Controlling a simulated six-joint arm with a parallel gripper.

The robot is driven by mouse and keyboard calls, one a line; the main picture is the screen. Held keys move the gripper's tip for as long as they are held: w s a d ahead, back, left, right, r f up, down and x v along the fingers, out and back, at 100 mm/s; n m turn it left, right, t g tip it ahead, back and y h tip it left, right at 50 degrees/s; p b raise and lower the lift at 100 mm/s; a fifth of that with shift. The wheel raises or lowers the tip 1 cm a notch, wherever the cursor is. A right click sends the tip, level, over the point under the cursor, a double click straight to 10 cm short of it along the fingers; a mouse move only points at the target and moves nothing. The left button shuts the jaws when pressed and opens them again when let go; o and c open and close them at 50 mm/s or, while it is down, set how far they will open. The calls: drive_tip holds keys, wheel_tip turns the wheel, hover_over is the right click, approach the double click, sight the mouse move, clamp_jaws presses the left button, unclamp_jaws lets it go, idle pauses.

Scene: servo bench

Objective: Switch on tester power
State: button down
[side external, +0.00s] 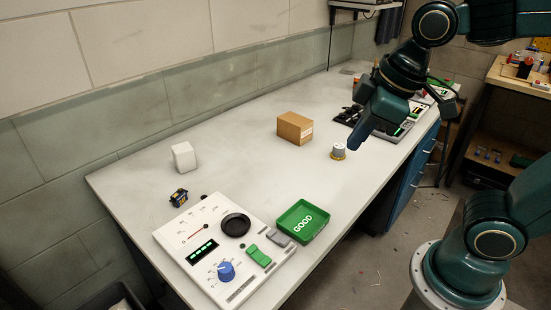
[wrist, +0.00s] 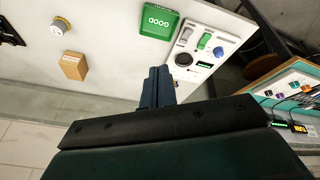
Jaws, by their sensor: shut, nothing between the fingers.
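The tester (side external: 178,236) is a white panel at the front left of the bench, also at upper right in the wrist view (wrist: 178,72). It has a dial scale, a lit green display (side external: 202,251), a black round cup (side external: 235,225), a blue knob (side external: 226,271), a green rocker switch (side external: 259,256) and a grey one (side external: 279,238). I cannot read which is labelled power. My gripper (side external: 356,143) is shut and empty, above the bench's right side, well apart from the tester. Its closed fingers show in the wrist view (wrist: 159,74).
A green GOOD tray (side external: 302,222) adjoins the tester's right side. A cardboard box (side external: 294,129), a grey cylinder with yellow base (side external: 339,151), a white block (side external: 184,157) and a small dark-and-yellow part (side external: 179,196) stand on the bench. The middle is clear.

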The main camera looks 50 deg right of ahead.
drive_tip(key=w+a+f+n+g, duration=0.1)
drive_tip(key=w+a+f+n, duration=0.2)
drive_tip(key=w+a+n, duration=0.35)
drive_tip(key=n+g, duration=0.2)
drive_tip(key=n, duration=0.4)
hover_over(253, 250)
drive_tip(key=s, duration=0.2)
wheel_tip(253, 250, down, 5)
drive_tip(key=shift+r+h, duration=0.15)
drive_tip(key=shift+h, duration=0.15)
drive_tip(key=f, duration=0.4)
drive_tip(key=w+f, duration=0.1)
drive_tip(key=f, duration=0.4)
drive_tip(key=w+f, duration=0.1)
drive_tip(key=f, duration=0.3)
drive_tip(key=shift+f, duration=0.4)
drive_tip(key=shift+w+f, duration=0.1)
drive_tip(key=shift+f, duration=0.2)
drive_tip(key=shift+s+r, duration=0.1)
drive_tip(key=shift+s, duration=0.1)
